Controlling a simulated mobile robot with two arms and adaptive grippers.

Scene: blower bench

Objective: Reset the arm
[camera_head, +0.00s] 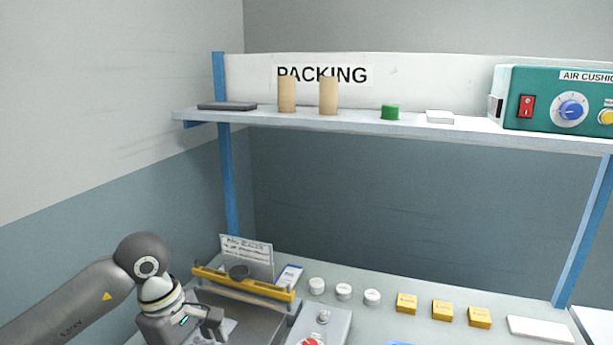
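My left arm comes in from the left, and my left gripper (212,322) is low in the picture, pointing down over the left part of the bench. Its fingers are partly cut off by the lower edge, and I cannot tell whether they are open or shut. I see nothing held in it. My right gripper is not in view.
Several white round pieces (343,291) and yellow boxes (442,309) stand on the bench (390,279). A grey control box (327,326) with a red button is at the front. Above, a shelf (350,121) holds two tan cylinders, a green piece and a teal machine (550,95).

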